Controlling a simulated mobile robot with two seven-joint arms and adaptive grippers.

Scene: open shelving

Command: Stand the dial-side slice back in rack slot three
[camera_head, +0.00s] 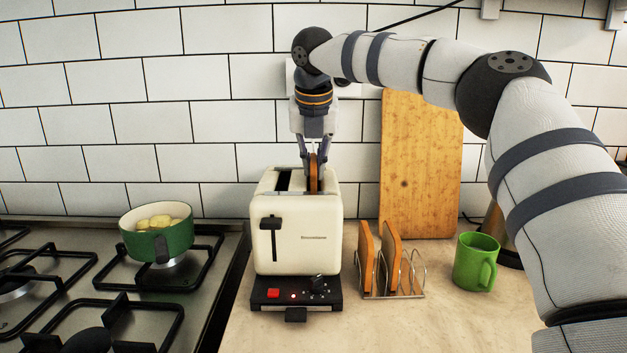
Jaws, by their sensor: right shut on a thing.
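My right gripper (314,160) points straight down over the cream toaster (305,240). It is shut on a brown bread slice (313,182), which stands upright in the toaster's right slot, on the side of the dial (318,283). The slice's lower part is hidden inside the toaster. The toaster's left slot looks dark and empty. The wire rack (414,279) stands on the counter to the right of the toaster. It holds two upright slices, a left one (366,262) and a second one (391,245); its right part is empty. My left gripper is not in view.
A green mug (473,262) stands right of the rack. A wooden board (425,165) leans on the tiled wall behind the rack. A green pot (157,238) sits on the hob at left. Bare counter (400,325) lies in front of the rack.

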